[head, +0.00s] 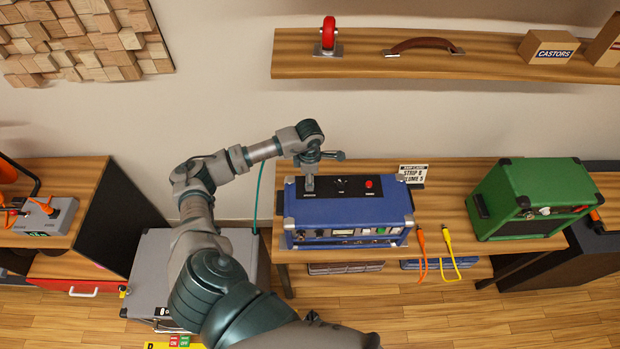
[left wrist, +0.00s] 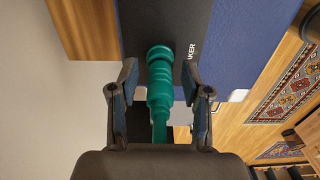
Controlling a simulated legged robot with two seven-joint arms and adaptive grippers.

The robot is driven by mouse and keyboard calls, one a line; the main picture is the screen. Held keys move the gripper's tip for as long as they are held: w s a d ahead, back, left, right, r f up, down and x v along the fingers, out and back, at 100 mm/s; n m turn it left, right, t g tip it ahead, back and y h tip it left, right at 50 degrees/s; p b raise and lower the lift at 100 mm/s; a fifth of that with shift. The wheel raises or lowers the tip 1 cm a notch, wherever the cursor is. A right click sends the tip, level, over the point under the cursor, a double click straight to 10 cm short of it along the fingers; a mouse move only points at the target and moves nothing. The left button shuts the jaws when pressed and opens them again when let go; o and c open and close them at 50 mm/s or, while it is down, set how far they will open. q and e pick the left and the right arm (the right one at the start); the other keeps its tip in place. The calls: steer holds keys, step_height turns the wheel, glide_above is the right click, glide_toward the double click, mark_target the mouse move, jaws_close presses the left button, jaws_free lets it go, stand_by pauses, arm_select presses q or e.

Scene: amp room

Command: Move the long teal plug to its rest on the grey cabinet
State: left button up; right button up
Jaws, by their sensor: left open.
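The long teal plug (left wrist: 160,75) shows in the left wrist view, between the fingers of my left gripper (left wrist: 161,60). It is in front of the black panel of the blue amp (head: 345,218); part of the panel's lettering reads "AKER". Gaps show on both sides of the plug, so the fingers are open around it and not closed on it. In the head view the left gripper (head: 309,180) is over the left part of the amp's top panel and hides the plug. The grey cabinet (head: 150,268) stands at lower left, partly behind my arm; its rest cannot be made out.
A teal cable (head: 257,200) hangs left of the amp. The amp stands on a wooden table (head: 450,190) with a small sign (head: 412,174), an orange cable (head: 421,250), a yellow cable (head: 450,255) and a green amp (head: 530,200). A wall shelf (head: 480,66) is above.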

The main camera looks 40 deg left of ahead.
stand_by(0.7)
arm_select(q)
jaws_close()
steer(key=shift+r, duration=0.1)
steer(key=shift+r+p, duration=1.7)
steer(key=shift+r, duration=1.25)
